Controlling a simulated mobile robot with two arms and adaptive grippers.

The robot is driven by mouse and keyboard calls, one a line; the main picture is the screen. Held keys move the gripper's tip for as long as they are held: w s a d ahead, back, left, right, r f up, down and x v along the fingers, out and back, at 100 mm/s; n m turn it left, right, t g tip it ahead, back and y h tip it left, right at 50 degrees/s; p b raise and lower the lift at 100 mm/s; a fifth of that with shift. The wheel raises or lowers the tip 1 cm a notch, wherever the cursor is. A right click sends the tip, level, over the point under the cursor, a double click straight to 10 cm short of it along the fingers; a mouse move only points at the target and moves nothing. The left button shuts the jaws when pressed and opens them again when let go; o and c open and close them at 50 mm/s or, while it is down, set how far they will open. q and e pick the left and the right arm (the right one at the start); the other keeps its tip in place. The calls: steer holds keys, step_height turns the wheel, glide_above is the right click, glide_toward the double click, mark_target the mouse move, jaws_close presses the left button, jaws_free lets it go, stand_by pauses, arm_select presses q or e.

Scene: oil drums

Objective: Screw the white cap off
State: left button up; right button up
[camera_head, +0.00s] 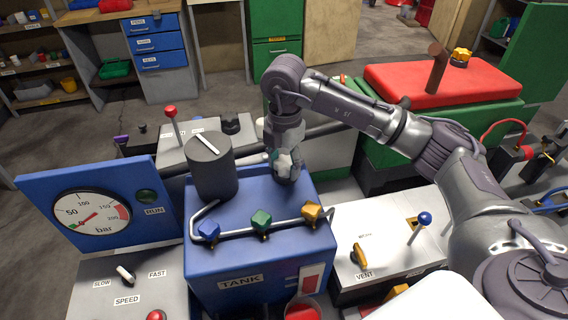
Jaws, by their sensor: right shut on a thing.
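My right gripper (285,166) reaches down over the top of the blue tank (240,279) and is shut on the white cap (284,162). The cap shows only partly between the fingers, at the tank's back right. I cannot tell whether it is still seated on its neck. My left gripper is not in view.
A dark grey cylinder (211,166) stands on the tank's left. Blue, green and yellow valve knobs sit on a pipe (238,231) along the tank's front. A blue gauge panel (99,211) is at left, and a vent box (385,254) with a blue-knobbed lever is at right.

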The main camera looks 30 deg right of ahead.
steer(key=n+b, duration=0.1)
steer(key=n, duration=0.2)
steer(key=shift+d, duration=0.1)
steer(key=shift+s+n, duration=0.1)
steer(key=shift+n, duration=0.8)
steer(key=n+b, duration=0.1)
steer(key=n, duration=0.3)
steer(key=shift+d+b, duration=0.15)
steer(key=shift+b, duration=0.25)
steer(key=shift+r, duration=0.15)
steer(key=shift+r+p, duration=0.6)
steer(key=shift+r+p, duration=1.25)
steer(key=shift+r, duration=0.7)
steer(key=shift+s+f, duration=0.15)
